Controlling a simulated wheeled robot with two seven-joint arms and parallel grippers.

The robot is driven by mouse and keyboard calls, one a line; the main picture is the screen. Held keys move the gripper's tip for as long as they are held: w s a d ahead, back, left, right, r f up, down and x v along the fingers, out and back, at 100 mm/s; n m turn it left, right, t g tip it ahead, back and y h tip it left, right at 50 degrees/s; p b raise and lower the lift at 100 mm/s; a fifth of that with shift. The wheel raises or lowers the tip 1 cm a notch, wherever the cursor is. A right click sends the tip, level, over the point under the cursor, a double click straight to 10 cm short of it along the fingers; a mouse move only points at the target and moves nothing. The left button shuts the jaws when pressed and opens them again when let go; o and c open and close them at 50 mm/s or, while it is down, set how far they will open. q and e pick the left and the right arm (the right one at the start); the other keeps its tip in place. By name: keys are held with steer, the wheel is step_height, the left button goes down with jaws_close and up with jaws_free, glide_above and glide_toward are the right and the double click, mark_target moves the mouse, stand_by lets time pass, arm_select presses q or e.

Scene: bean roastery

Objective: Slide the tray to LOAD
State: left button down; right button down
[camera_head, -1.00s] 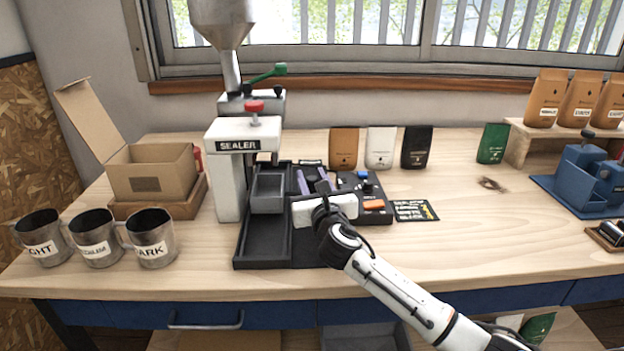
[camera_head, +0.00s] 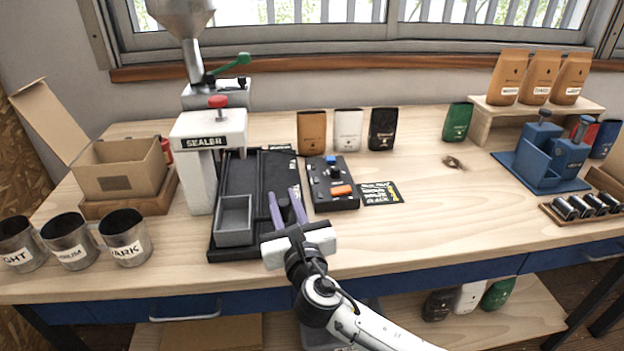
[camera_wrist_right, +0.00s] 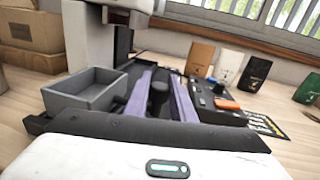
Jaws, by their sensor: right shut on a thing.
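The grey open tray (camera_head: 234,222) sits empty on the black slide base (camera_head: 232,180), near its front end. In the right wrist view the tray (camera_wrist_right: 86,92) is just left of my fingers. My right gripper (camera_head: 287,196) reaches in from the front, its two purple fingers on either side of a dark upright knob (camera_wrist_right: 158,96) beside the tray. It is shut on this knob. I can read no LOAD mark. My left gripper is out of view.
The white sealer (camera_head: 205,150) stands at the back left of the base. A black control box (camera_head: 330,180) is close on the right. Metal cups (camera_head: 124,238) and an open carton (camera_head: 120,170) are to the left.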

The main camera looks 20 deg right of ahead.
steer(key=shift+s+f, duration=0.1)
steer(key=shift+f, duration=0.1)
steer(key=c, duration=1.9)
jaws_free()
steer(key=shift+a, duration=0.15)
steer(key=o, duration=0.3)
steer(key=shift+s, duration=0.1)
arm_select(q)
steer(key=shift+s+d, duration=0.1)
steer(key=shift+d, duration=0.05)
arm_select(e)
steer(key=shift+o, duration=0.4)
steer(key=shift+r, duration=0.15)
steer(key=shift+s, duration=0.1)
steer(key=s, duration=0.3)
steer(key=s+a, duration=0.1)
steer(key=s, duration=0.6)
steer(key=shift+a, duration=0.2)
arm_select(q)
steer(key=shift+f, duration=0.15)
